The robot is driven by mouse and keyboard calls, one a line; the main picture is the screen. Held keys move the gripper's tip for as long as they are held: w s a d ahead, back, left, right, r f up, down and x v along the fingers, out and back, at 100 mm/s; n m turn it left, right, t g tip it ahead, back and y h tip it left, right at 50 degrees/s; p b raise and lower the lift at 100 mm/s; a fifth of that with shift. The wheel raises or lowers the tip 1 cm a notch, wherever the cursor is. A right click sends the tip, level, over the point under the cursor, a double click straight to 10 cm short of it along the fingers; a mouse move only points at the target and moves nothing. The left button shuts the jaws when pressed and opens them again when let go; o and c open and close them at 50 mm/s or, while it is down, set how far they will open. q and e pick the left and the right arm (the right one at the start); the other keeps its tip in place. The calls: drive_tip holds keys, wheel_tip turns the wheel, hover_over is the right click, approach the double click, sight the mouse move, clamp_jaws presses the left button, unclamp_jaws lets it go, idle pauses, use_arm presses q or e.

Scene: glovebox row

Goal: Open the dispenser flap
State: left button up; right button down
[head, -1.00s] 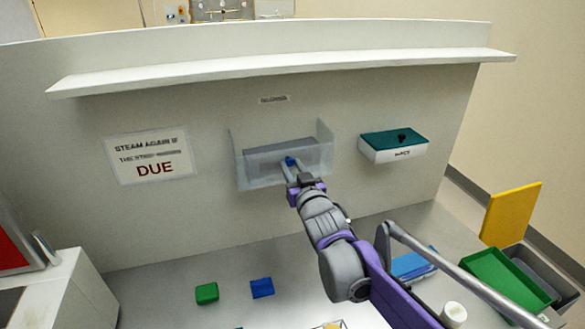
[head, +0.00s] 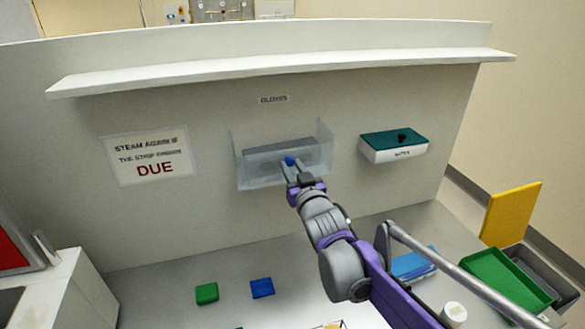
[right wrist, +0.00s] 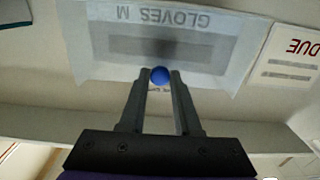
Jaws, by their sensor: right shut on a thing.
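The clear glove dispenser (head: 243,170) is fixed to the wall panel under a small "gloves" label. Its translucent front, the flap (head: 262,172), carries a blue knob (head: 289,160). A grey strip shows behind or above the front. In the right wrist view the pale flap (right wrist: 110,58) appears upside down with "GLOVES M" on it, and the blue knob (right wrist: 160,76) sits between my fingertips. My right gripper (head: 290,168) is shut on the knob. I cannot tell how far the flap is tilted. My left gripper is out of view.
A white box with a green lid (head: 393,148) hangs right of the dispenser. A shelf (head: 290,68) runs above. A "DUE" sign (head: 152,156) is on the left. Green (head: 207,293) and blue (head: 262,287) blocks lie on the counter below. Bins (head: 505,275) stand at right.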

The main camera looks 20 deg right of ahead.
use_arm(q)
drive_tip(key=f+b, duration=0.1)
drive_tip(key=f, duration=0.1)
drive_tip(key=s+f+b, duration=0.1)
drive_tip(key=b, duration=0.1)
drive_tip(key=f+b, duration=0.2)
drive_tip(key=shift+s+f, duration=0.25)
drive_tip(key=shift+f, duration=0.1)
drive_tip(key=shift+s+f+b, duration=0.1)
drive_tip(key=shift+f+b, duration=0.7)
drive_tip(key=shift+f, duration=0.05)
use_arm(e)
drive_tip(key=s+f+t, duration=0.4)
drive_tip(key=f, duration=0.4)
drive_tip(key=shift+s+t, duration=0.3)
drive_tip(key=shift+s, duration=0.05)
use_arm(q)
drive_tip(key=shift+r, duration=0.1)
use_arm(e)
drive_tip(key=c, duration=1.4)
unclamp_jaws()
drive_tip(key=shift+w, duration=0.15)
drive_tip(key=o, duration=0.8)
drive_tip(key=shift+r, duration=0.15)
